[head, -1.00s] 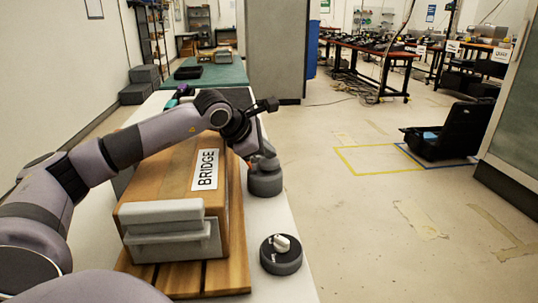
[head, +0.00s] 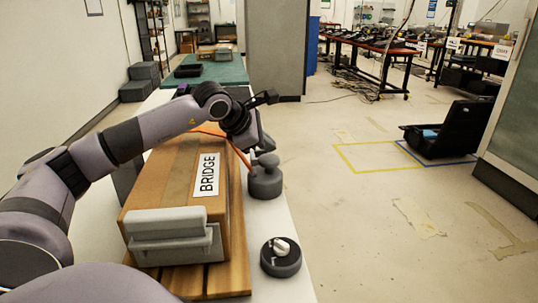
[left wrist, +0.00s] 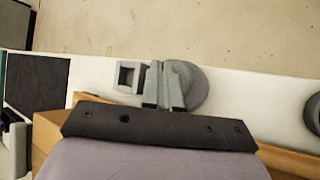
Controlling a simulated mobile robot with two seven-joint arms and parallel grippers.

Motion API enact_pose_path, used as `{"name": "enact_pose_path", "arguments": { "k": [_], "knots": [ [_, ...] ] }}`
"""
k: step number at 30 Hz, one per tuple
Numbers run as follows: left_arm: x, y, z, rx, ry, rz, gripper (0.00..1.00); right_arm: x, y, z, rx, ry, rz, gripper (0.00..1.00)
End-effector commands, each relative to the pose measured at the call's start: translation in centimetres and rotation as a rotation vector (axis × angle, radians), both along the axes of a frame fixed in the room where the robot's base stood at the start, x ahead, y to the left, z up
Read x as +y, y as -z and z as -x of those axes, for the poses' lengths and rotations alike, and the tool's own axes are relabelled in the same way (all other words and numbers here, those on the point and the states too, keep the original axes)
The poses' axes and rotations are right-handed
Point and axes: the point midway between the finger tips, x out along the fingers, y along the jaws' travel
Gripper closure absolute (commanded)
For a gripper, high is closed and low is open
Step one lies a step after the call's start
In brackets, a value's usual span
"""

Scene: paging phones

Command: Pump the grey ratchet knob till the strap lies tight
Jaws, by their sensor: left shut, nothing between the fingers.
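The grey ratchet knob (head: 264,183) stands on the white table right of the cardboard box (head: 165,190) labelled BRIDGE. An orange strap (head: 240,155) runs from the box top down towards the knob, standing off the box edge in a slanting line. My left gripper (head: 266,156) is shut and empty, pointing down just above the knob; I cannot tell if they touch. In the left wrist view, the shut grey fingers (left wrist: 163,87) overlap the round knob (left wrist: 193,87). The strap cannot be made out there. My right gripper is not in view.
A dark round dial with a pale handle (head: 281,256) sits nearer on the table. The box rests on wooden slats (head: 222,278), with a grey block (head: 170,230) at its near end. Open floor lies to the right; a grey pillar (head: 277,50) stands behind.

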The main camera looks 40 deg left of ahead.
Motion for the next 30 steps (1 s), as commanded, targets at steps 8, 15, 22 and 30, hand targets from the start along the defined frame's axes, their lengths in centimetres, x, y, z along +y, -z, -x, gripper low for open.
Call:
{"name": "enact_pose_path", "arguments": {
  "k": [8,15,22,30],
  "knots": [
    [0.0,-0.5,0.0,-0.002,0.001,0.001,1.00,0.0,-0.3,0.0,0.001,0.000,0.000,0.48],
    [0.0,-2.9,0.0,-0.004,0.001,0.001,1.00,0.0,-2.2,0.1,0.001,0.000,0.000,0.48],
    [0.0,-5.0,0.0,-0.002,0.001,0.001,1.00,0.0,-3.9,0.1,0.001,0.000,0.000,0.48],
    [0.0,-5.0,0.0,-0.002,0.001,0.001,1.00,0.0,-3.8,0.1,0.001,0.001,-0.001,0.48]
  ]
}}
